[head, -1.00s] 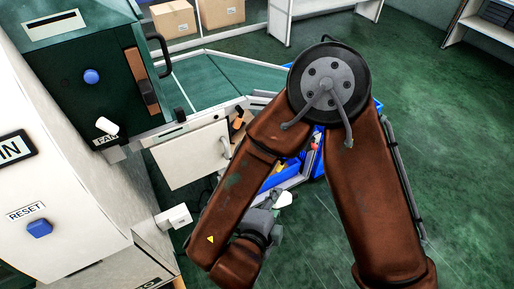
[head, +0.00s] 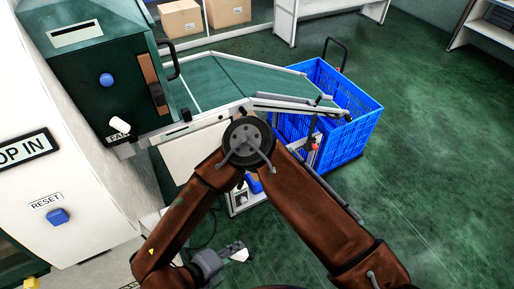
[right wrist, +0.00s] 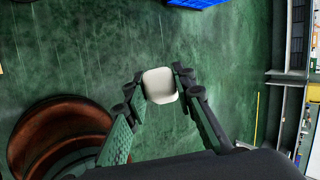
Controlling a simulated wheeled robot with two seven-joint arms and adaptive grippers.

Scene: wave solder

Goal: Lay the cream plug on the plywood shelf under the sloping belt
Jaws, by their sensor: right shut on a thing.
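The cream plug (right wrist: 160,86) is a small rounded block between the fingertips of my right gripper (right wrist: 158,88) in the right wrist view. That gripper is shut on it. In the head view my right gripper (head: 230,251) is low at the bottom middle, over the green floor, with the plug (head: 241,256) at its tip. The sloping belt (head: 225,80) is a green surface running from the dark green machine toward the right. The area under the belt is largely covered by my brown right arm, and I cannot make out the plywood shelf. My left gripper is out of view.
A blue crate (head: 352,128) stands on the floor at the belt's right end. A pale panel (head: 185,152) hangs below the belt's near edge. The white cabinet (head: 75,200) fills the left side. Open green floor (head: 430,150) lies to the right.

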